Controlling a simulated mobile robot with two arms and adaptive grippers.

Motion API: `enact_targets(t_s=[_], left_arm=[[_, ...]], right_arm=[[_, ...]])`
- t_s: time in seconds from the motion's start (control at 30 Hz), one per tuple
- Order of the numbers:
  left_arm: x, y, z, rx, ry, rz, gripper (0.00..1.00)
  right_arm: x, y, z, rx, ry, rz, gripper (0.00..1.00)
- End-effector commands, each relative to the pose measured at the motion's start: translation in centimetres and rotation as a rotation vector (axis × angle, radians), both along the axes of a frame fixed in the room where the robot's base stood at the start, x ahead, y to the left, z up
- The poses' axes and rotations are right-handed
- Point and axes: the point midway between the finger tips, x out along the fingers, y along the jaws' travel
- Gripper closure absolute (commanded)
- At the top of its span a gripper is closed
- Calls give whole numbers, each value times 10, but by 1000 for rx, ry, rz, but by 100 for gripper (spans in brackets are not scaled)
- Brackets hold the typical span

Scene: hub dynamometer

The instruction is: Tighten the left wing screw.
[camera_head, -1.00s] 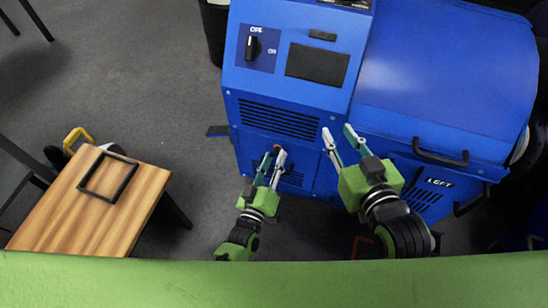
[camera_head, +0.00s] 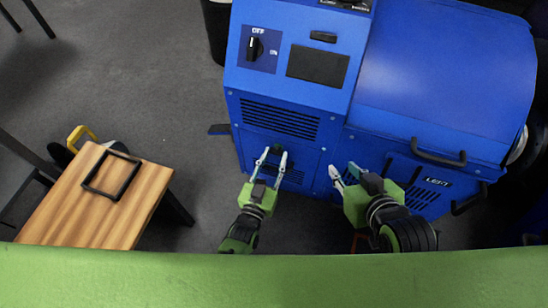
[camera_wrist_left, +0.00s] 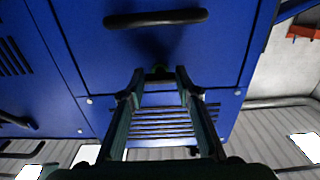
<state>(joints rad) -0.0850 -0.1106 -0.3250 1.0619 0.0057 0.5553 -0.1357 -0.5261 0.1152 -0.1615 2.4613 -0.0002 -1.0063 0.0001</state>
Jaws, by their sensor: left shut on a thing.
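The blue machine (camera_head: 285,95) has a front panel with vent slots. My right gripper (camera_head: 344,171) is open and empty in front of the machine, right of the left gripper.
A door marked LEFT with a dark handle (camera_head: 438,156) is at the right. Another dark handle (camera_wrist_left: 155,18) shows near the screw in the wrist view. A wooden table (camera_head: 90,210) with a black frame (camera_head: 112,176) stands at the left. Floor between table and machine is mostly clear.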

Motion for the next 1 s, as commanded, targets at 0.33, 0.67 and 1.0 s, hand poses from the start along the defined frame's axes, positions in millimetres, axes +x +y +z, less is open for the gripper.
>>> enact_targets(t_s=[0.33,0.67,1.0], left_arm=[[0,0,-1,19,-5,-1,91],[0,0,0,17,-5,-1,53],[-7,2,-2,16,-2,0,53]], right_arm=[[-1,-1,-1,-2,8,-1,74],[-1,-1,-1,-2,8,-1,74],[-2,0,-1,0,8,1,74]])
